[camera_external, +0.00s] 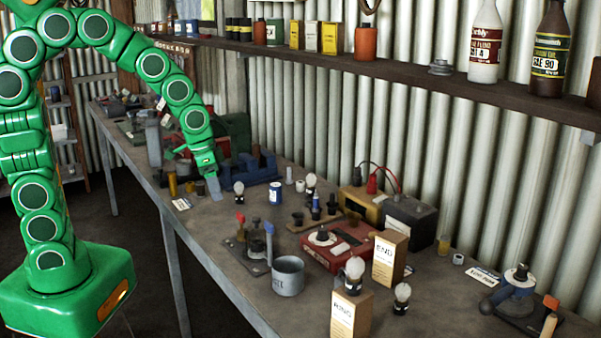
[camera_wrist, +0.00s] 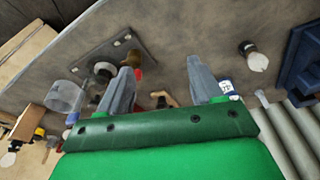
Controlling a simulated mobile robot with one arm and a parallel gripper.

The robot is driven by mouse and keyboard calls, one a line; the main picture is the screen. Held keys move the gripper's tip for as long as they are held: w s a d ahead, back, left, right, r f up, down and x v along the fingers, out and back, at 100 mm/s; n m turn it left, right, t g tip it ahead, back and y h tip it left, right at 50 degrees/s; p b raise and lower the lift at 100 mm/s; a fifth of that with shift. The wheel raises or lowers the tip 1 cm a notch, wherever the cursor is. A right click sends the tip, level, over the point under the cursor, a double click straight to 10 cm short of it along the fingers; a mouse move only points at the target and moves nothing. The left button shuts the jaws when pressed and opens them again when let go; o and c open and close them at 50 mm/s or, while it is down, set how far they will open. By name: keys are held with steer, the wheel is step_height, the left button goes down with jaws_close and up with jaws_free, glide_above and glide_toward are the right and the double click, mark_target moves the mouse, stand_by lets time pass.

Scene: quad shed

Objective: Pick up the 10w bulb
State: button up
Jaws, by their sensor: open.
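Several bulbs with white globes and dark bases stand on the bench; I cannot read a wattage on any, so I cannot tell which is 10w. One bulb (camera_external: 239,187) stands near the blue vise, just right of my gripper (camera_external: 213,187). Another bulb (camera_external: 310,181) is farther right near the wall. Two more, a bulb (camera_external: 354,268) by a box and a bulb (camera_external: 402,293), are in the foreground. In the wrist view, a bulb (camera_wrist: 257,61) lies right of my gripper (camera_wrist: 160,84), beyond its right finger. My gripper is open and empty above the bench.
The blue vise (camera_external: 252,170) is close behind my gripper. A metal mug (camera_external: 288,276), a blue tin (camera_external: 275,193), a red case (camera_external: 338,245) and cartons (camera_external: 390,258) crowd the bench. A shelf (camera_external: 400,72) runs along the wall. Bare bench (camera_external: 215,228) shows in front of my gripper.

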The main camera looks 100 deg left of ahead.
mark_target(238, 185)
steer(key=s+a+f+n+t+y, duration=0.1)
steer(key=a+f+n, duration=0.1)
steer(key=a, duration=0.7)
steer(key=s+a+f+n+y, duration=0.1)
steer(key=a+f, duration=0.1)
steer(key=a, duration=0.7)
steer(key=shift+x, duration=3.7)
steer(key=shift+w+a+r, duration=0.1)
steer(key=shift+a, duration=0.05)
steer(key=shift+c, duration=0.5)
steer(key=c, duration=1)
steer(key=shift+r, duration=0.1)
